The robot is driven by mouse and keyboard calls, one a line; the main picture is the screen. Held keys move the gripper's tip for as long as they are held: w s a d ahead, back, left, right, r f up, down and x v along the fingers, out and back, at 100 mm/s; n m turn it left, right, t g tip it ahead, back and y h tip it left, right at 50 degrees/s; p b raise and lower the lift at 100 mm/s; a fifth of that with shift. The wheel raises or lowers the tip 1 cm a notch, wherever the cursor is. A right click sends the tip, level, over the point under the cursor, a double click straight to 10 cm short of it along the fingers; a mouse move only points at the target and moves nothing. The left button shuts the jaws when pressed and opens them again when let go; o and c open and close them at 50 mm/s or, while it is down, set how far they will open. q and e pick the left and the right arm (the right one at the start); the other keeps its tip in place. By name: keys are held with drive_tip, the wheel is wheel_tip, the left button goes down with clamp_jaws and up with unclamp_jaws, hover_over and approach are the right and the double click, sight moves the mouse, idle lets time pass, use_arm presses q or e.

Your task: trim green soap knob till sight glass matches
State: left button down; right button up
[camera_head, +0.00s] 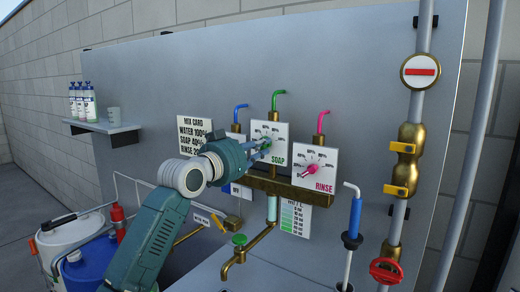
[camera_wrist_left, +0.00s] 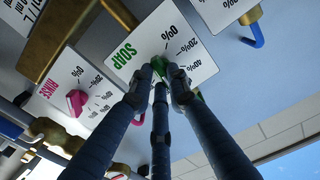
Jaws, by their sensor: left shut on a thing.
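The green soap knob (camera_wrist_left: 174,70) sits on the white SOAP dial plate (camera_head: 271,130), with percent marks around it. My left gripper (camera_head: 262,147) is shut on this knob; the fingers cover most of it, and the wrist view shows green between and beside the fingertips (camera_wrist_left: 168,82). The knob's exact setting is hidden. The sight glass (camera_head: 272,208) is a pale teal upright tube below the brass manifold, beside a green-shaded colour chart (camera_head: 295,217). The mix card (camera_head: 195,133) at the left reads water 100%, soap 40-something, rinse 20-something, partly covered. My right gripper is out of view.
The pink rinse knob (camera_head: 310,169) is close on the right, and the water dial is mostly behind my arm. A brass tap (camera_head: 238,251) with a green handle is below. A pipe with brass valves (camera_head: 405,160) runs up the right side.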

use_arm(q)
drive_tip(key=shift+m, duration=1.9)
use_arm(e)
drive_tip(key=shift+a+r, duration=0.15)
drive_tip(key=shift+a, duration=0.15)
use_arm(q)
drive_tip(key=c, duration=1.7)
unclamp_jaws()
drive_tip(key=shift+o, duration=0.2)
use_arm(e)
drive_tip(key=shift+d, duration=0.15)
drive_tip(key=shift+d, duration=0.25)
use_arm(q)
drive_tip(key=v, duration=1.2)
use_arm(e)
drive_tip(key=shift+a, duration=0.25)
